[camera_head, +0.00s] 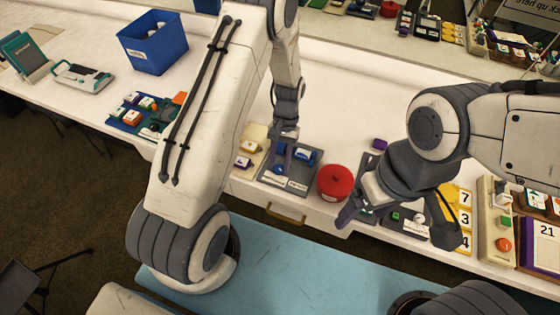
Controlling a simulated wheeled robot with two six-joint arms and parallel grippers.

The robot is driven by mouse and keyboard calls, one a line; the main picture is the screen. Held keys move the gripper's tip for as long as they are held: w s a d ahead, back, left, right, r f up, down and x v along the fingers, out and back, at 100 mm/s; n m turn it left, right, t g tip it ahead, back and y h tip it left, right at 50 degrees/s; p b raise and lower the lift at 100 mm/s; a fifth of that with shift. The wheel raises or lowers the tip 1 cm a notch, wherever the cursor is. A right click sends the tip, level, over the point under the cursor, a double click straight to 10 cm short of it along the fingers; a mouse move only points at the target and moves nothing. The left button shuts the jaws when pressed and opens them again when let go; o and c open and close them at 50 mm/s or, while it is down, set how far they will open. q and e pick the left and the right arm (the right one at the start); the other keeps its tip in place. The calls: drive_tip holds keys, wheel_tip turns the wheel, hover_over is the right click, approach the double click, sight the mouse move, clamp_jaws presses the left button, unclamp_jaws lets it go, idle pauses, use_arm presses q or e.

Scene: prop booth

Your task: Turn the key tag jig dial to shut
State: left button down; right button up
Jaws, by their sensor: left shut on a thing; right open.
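A grey jig board (301,169) lies on the white counter near its front edge, with blue parts (306,154) at its back and small white labels along its front. I take it for the key tag jig. My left gripper (283,161) reaches down onto the left part of this board and is shut on a small part there, likely the dial. The fingers hide that part, so its setting cannot be read. My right gripper (398,226) is open over the counter's front edge, right of a red round pot (335,182), with its fingers spread wide.
A cream board (249,148) with small blocks sits left of the jig. The red pot stands close on its right. A blue bin (152,43) is at the back left. Yellow number cards (464,217) and more boards crowd the right. The counter behind the jig is mostly clear.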

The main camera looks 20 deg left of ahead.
idle(0.4)
use_arm(q)
drive_tip(key=c, duration=0.5)
unclamp_jaws()
drive_tip(key=b+v, duration=0.1)
drive_tip(key=v, duration=0.9)
drive_tip(key=shift+r, duration=0.25)
